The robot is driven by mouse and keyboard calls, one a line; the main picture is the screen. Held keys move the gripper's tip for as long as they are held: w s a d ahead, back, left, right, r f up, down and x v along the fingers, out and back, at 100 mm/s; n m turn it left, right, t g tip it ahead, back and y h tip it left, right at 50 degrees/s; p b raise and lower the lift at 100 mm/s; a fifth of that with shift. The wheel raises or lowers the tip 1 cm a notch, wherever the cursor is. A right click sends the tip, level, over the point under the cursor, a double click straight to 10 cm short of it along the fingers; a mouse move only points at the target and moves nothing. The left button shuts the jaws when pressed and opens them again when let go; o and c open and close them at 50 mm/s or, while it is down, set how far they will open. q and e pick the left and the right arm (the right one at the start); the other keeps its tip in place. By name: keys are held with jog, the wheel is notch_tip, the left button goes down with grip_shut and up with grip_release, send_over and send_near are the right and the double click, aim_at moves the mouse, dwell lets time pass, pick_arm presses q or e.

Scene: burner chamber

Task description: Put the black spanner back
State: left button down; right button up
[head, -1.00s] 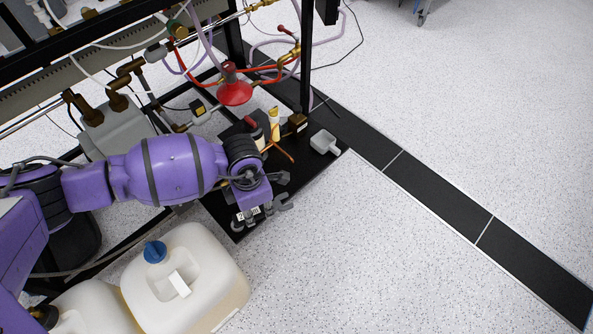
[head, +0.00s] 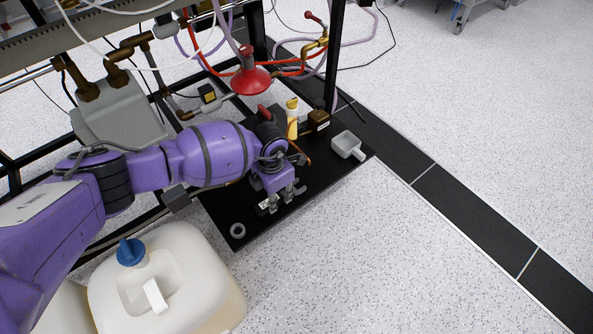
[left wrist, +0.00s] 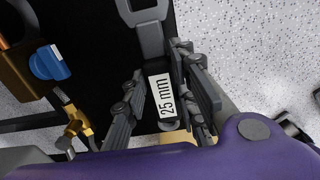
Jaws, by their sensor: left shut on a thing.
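My left gripper (head: 283,192) reaches down over the black base plate (head: 218,212) from the left. In the left wrist view its fingers (left wrist: 160,100) are closed around the spanner (left wrist: 160,93), which carries a white "25 mm" label. In the head view the spanner (head: 267,206) is mostly hidden by the gripper. A grey forked shape (left wrist: 148,18) shows beyond the label; I cannot tell if it is the spanner's end. Whether the spanner touches the plate is unclear. My right gripper is out of view.
A grey ring (head: 238,230) lies near the plate's front corner. A red funnel-shaped part (head: 250,80) hangs above. A white canister (head: 190,290) stands in front; floor at right is clear.

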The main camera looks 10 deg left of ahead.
aim_at(277, 199)
pick_arm(q)
jog(key=shift+w+f, duration=0.5)
jog(key=shift+w+f+b, duration=0.2)
jog(key=shift+f+b, duration=0.05)
jog(key=shift+b, duration=0.2)
jog(key=shift+w+f+b, duration=0.15)
jog(key=shift+f+b, duration=0.65)
jog(key=shift+f, duration=0.8)
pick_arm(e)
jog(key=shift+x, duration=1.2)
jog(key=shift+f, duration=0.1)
pick_arm(q)
jog(key=shift+f, duration=0.15)
jog(key=c, duration=1.4)
grip_release()
jog(key=shift+a+f, duration=0.1)
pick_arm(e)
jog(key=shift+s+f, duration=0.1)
